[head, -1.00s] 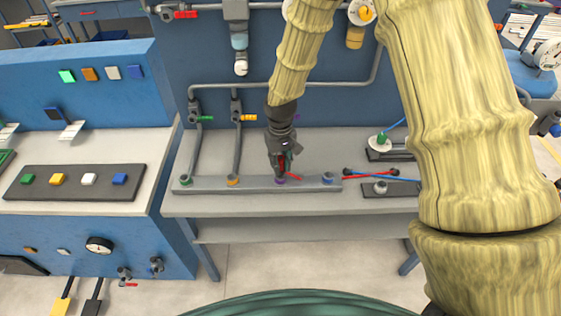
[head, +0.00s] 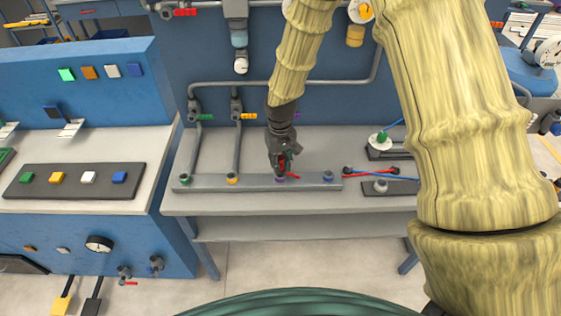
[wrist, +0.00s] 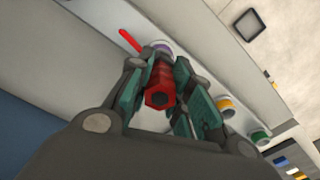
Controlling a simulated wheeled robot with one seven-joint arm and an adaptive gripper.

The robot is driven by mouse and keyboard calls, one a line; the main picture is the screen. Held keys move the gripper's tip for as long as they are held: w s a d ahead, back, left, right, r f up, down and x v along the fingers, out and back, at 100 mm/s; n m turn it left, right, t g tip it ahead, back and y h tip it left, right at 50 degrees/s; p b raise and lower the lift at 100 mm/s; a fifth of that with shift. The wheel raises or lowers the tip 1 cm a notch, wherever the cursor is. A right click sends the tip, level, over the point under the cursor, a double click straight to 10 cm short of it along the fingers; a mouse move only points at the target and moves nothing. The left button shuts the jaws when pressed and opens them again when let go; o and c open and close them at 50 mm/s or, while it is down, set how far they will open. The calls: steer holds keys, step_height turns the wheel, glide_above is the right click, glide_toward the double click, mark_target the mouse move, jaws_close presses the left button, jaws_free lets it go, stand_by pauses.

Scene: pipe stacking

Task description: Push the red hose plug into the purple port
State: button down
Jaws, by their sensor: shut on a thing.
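My gripper (head: 282,170) points down over the grey port rail on the workbench. It is shut on the red hose plug (wrist: 160,84), which sits between the green-grey fingers in the wrist view. The purple port (head: 280,180) is directly below the fingertips in the head view. In the wrist view, part of the purple port (wrist: 161,46) shows just beyond the plug, which lines up closely with it. The fingers and plug hide the contact area, so I cannot tell how deep the plug sits.
The rail (head: 256,184) also carries a green port (head: 185,179), an orange-yellow port (head: 232,179) and a blue port (head: 328,177). Crossed red and blue hoses (head: 372,173) lie to the right. Grey pipes rise behind the rail at left.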

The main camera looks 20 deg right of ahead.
steer(key=shift+f, duration=0.6)
steer(key=c, duration=1.2)
jaws_free()
steer(key=shift+r, duration=0.1)
